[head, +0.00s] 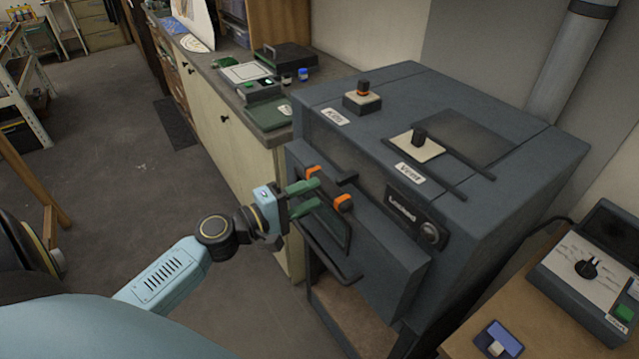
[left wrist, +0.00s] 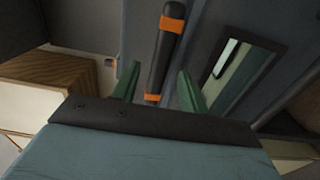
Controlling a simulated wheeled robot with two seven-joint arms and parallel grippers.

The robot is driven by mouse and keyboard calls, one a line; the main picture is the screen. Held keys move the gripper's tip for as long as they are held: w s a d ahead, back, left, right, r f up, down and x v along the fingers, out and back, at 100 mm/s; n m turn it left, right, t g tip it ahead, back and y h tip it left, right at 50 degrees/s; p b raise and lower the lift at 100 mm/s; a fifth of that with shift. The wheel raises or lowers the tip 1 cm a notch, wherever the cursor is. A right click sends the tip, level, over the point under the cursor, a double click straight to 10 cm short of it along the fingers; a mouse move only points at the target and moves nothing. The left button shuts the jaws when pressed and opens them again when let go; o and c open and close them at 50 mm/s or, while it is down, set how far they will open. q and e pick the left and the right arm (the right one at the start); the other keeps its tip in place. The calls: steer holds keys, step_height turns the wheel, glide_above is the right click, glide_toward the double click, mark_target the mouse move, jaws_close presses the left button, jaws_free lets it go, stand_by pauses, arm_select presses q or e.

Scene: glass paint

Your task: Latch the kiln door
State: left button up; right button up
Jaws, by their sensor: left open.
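The kiln (head: 480,140) is a large dark blue-grey box at the centre right of the head view. Its door (head: 385,255) is on the side facing my left arm. I cannot tell whether it sits fully flush. A black latch handle with orange bands (head: 343,203) stands out from the door. My left gripper (head: 314,194) has green fingers, open, close in front of this handle. In the left wrist view the handle (left wrist: 165,55) runs lengthwise between the spread fingers (left wrist: 158,88), with gaps on both sides. Contact is not visible. My right gripper is out of view.
A dark bar (head: 330,258) juts out low on the door. A counter with cabinets (head: 232,75) stands behind, left of the kiln. A wooden table with a dial box (head: 585,275) and a small blue device (head: 497,340) is at right.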

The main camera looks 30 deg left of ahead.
mark_target(321, 190)
arm_select(q)
steer(key=shift+p+x, duration=0.35)
steer(key=shift+x, duration=1.25)
jaws_close()
